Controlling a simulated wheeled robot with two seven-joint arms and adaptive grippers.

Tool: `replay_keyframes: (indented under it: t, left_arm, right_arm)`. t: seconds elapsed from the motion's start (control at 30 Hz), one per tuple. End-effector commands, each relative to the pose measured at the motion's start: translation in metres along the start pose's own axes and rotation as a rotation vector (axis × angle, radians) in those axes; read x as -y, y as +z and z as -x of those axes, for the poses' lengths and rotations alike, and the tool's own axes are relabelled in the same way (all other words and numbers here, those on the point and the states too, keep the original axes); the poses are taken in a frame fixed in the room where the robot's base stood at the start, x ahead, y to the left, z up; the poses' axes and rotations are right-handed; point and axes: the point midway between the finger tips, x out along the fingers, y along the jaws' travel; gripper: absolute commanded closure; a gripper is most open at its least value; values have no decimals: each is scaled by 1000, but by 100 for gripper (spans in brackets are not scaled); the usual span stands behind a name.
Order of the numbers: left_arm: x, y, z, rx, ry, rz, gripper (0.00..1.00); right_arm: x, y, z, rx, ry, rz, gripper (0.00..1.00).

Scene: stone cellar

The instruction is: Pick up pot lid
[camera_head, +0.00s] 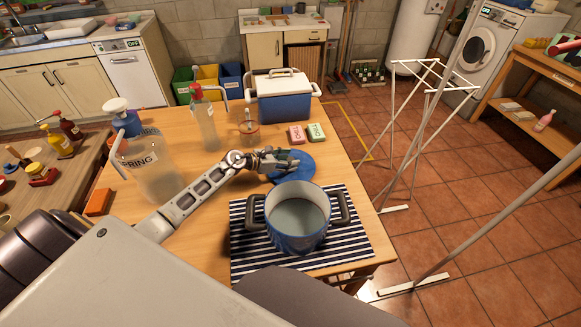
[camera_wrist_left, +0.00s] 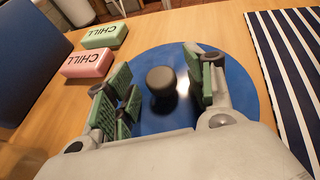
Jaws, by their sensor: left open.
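The pot lid (camera_head: 305,172) is a flat blue disc lying on the wooden table, just behind the pot. In the left wrist view the lid (camera_wrist_left: 238,95) shows its dark round knob (camera_wrist_left: 161,80). My left gripper (camera_head: 284,161) is over the lid; in the left wrist view its green-padded fingers (camera_wrist_left: 158,85) are open, one on each side of the knob, with gaps visible. The blue pot (camera_head: 298,239) stands uncovered on a striped mat (camera_head: 248,263). My right gripper is not in view.
Pink (camera_head: 297,134) and green (camera_head: 316,132) CHILL blocks lie behind the lid. A blue cooler (camera_head: 285,105) stands at the table's back.

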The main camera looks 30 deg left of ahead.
Motion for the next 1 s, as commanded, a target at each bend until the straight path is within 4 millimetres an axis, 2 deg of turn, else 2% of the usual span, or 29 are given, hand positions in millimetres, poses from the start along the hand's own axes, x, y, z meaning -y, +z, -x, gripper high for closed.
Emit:
replay_keyframes:
  t: [0.1, 0.5, 1.0]
  left_arm:
    - [0, 0, 0, 0, 0, 0, 48]
    - [0, 0, 0, 0, 0, 0, 99]
    - [-1, 8, 4, 1, 1, -2, 100]
  right_arm:
    - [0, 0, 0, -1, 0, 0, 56]
    - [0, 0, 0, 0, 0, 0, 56]
    - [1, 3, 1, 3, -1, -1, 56]
